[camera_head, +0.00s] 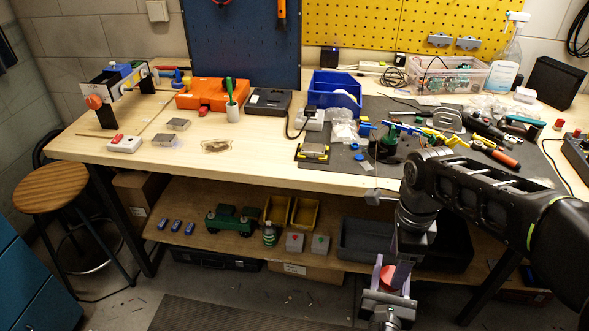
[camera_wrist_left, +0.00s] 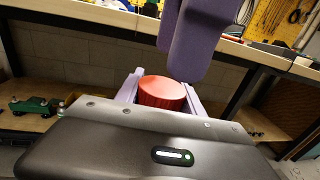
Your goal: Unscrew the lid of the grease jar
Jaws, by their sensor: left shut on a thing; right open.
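The grease jar shows as a red, round, ribbed lid (camera_wrist_left: 162,92) between the lilac fingers of my left gripper (camera_wrist_left: 160,98); its body is hidden behind that gripper. In the head view the red lid (camera_head: 388,276) is low in front of the bench, and my left gripper (camera_head: 388,290) is shut on the jar. My right gripper (camera_head: 401,273) points down from above, close to the lid. It is open, and its dark purple fingers (camera_wrist_left: 190,38) hang above and a little right of the lid in the left wrist view, apart from it.
The wooden bench (camera_head: 262,172) stands behind the grippers, its front edge near my right wrist. A lower shelf (camera_head: 185,205) holds a green toy vehicle (camera_head: 232,220), yellow bins (camera_head: 304,212) and a dark tray (camera_head: 362,243). A stool (camera_head: 52,188) is at the left.

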